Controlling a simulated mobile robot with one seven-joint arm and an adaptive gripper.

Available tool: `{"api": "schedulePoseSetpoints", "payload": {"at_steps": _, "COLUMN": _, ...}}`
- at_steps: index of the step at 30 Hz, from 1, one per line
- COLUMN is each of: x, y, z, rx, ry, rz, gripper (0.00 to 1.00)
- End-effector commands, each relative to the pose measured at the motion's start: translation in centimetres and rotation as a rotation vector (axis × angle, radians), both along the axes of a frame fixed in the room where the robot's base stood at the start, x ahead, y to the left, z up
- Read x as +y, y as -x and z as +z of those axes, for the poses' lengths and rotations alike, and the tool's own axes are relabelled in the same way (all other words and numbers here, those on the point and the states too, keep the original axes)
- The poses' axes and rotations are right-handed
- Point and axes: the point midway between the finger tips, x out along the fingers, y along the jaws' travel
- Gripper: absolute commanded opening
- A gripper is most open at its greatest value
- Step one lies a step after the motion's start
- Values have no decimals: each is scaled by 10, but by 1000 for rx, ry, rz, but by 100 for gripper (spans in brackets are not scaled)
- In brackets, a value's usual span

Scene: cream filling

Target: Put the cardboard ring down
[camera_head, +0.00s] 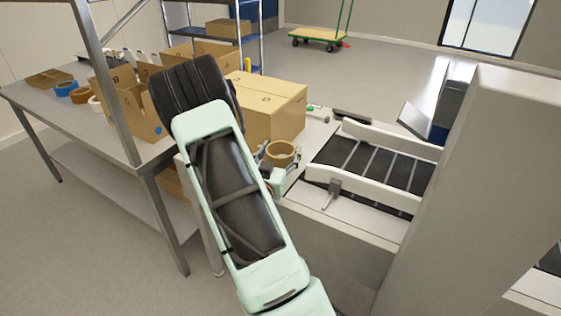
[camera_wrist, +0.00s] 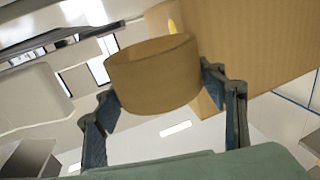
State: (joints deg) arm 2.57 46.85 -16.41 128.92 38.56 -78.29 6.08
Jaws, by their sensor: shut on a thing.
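The cardboard ring (camera_head: 281,153) is a short brown tube. It also shows in the wrist view (camera_wrist: 152,78), between the two fingers. My gripper (camera_wrist: 160,90) is shut on the ring, with one finger pad on each side. In the head view my gripper (camera_head: 278,162) is just left of the conveyor, in front of the large cardboard box (camera_head: 272,106). My arm hides part of the surface below the ring, so I cannot tell whether the ring touches it.
The conveyor (camera_head: 375,160) with white side rails lies right of the ring. On the left, a metal table (camera_head: 82,122) holds open boxes (camera_head: 137,112) and tape-like rolls (camera_head: 80,95). A tall grey panel (camera_head: 475,190) stands at the right. A green cart (camera_head: 318,34) is on the open floor behind.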

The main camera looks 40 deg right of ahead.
Motion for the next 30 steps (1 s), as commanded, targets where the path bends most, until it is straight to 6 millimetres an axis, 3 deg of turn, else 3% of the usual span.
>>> {"api": "schedulePoseSetpoints", "payload": {"at_steps": 9, "x": 0, "y": 0, "z": -36, "rx": 1, "ry": 0, "rz": 0, "gripper": 46}}
{"api": "schedulePoseSetpoints", "payload": {"at_steps": 21, "x": 0, "y": 0, "z": -40, "rx": 0, "ry": 0, "rz": 0, "gripper": 46}}
{"api": "schedulePoseSetpoints", "payload": {"at_steps": 22, "x": 0, "y": 0, "z": -40, "rx": 0, "ry": 0, "rz": 0, "gripper": 66}}
{"api": "schedulePoseSetpoints", "payload": {"at_steps": 27, "x": 0, "y": 0, "z": -39, "rx": 0, "ry": 0, "rz": 0, "gripper": 82}}
{"api": "schedulePoseSetpoints", "payload": {"at_steps": 30, "x": 0, "y": 0, "z": -38, "rx": 0, "ry": 0, "rz": 0, "gripper": 82}}
